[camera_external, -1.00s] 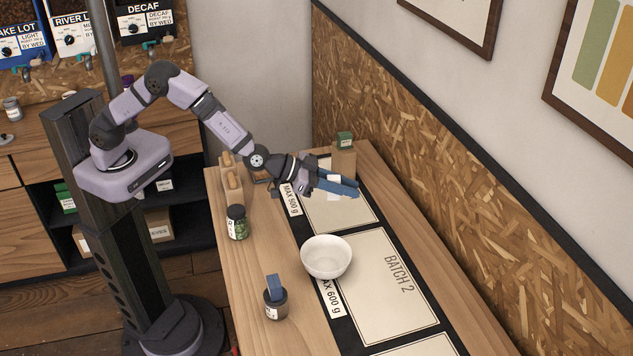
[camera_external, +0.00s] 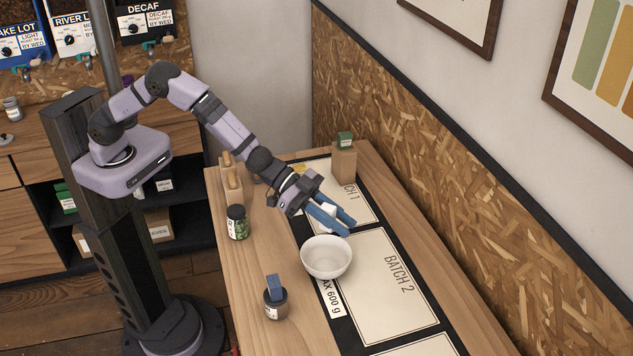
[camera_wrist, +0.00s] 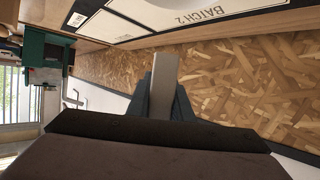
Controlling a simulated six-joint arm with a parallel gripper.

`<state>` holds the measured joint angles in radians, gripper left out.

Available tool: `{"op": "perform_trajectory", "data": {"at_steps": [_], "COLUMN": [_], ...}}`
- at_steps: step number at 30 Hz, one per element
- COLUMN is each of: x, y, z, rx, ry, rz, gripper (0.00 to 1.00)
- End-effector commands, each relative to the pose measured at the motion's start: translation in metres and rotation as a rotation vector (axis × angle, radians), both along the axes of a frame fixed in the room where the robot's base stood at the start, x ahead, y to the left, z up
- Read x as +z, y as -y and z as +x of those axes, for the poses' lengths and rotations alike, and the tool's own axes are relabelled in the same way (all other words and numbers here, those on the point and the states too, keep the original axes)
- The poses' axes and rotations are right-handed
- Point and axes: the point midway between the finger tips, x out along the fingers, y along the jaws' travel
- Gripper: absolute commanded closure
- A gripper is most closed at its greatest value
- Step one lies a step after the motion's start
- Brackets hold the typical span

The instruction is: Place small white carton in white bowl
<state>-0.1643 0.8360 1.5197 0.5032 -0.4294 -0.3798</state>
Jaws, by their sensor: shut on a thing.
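The white bowl (camera_external: 326,258) stands upright on the table, partly over the black-bordered mat, and looks empty. My gripper (camera_external: 338,222) is above and just behind the bowl's far rim, with its blue fingers shut on the small white carton (camera_external: 328,211). The carton shows between the fingers, clear of the table. In the wrist view the carton (camera_wrist: 164,85) is a pale block between the two dark fingers, its far end sticking out past them.
A wooden block with a green box (camera_external: 345,140) stands at the back. The chipboard wall (camera_external: 440,150) borders the right. The BATCH 2 panel (camera_external: 385,290) is clear.

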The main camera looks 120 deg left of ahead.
Motion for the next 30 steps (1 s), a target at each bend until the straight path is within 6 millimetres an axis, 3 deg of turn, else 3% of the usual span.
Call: {"op": "perform_trajectory", "data": {"at_steps": [19,30], "x": [-0.002,-0.025], "y": [-0.001,-0.001], "z": [0.0,0.0], "rx": [0.053,0.055], "ry": [0.002,0.001], "rz": [0.002,0.001], "gripper": [1.0,1.0]}}
